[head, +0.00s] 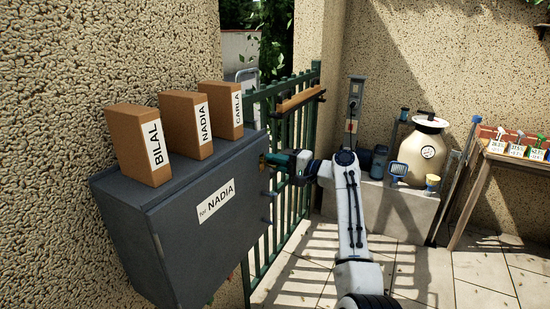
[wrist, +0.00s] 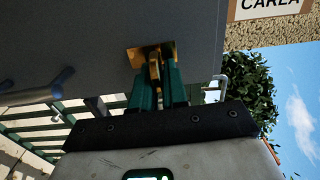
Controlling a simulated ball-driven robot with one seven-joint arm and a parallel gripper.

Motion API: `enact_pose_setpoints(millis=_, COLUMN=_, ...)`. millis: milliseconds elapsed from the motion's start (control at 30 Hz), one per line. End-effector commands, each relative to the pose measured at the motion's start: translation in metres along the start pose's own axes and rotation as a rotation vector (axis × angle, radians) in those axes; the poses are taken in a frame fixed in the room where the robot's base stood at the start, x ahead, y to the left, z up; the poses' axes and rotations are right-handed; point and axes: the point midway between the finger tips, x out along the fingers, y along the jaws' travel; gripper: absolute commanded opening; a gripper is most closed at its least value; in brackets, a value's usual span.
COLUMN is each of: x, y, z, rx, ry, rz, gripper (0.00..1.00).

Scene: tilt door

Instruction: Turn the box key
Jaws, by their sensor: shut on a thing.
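A dark grey box (head: 190,235) labelled "for NADIA" is fixed to the rough wall at the left, its front closed. A brass key (wrist: 154,70) sits at a brass plate (wrist: 142,53) on the box, near the upper right corner of its front in the head view. My gripper (head: 277,159) reaches the box from the right. In the wrist view its green fingers (wrist: 157,88) are shut on the key, one on each side of it. The fingers partly hide the key.
Brown parcels marked BILAL (head: 138,143), NADIA (head: 186,124) and CARLA (head: 221,108) stand on top of the box. A green fence gate (head: 299,125) is behind my gripper. A stone block (head: 402,210) with a tan sprayer tank (head: 425,148) stands right. The tiled floor is clear.

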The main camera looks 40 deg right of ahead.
Motion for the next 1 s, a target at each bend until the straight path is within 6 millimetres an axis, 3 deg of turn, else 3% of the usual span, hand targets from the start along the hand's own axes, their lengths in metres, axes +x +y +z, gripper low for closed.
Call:
enact_pose_setpoints(millis=567, x=-0.0011, y=0.0014, z=-0.0014, rx=0.031, ry=0.004, rz=0.001, gripper=0.00)
enact_pose_setpoints(millis=600, x=-0.0011, y=0.0014, z=-0.0014, rx=0.031, ry=0.004, rz=0.001, gripper=0.16)
enact_pose_setpoints(millis=800, x=-0.0006, y=0.0011, z=-0.0008, rx=0.030, ry=0.002, rz=0.001, gripper=0.34)
enact_pose_setpoints(millis=1000, x=-0.0005, y=0.0009, z=-0.0005, rx=0.030, ry=0.002, rz=0.000, gripper=0.34)
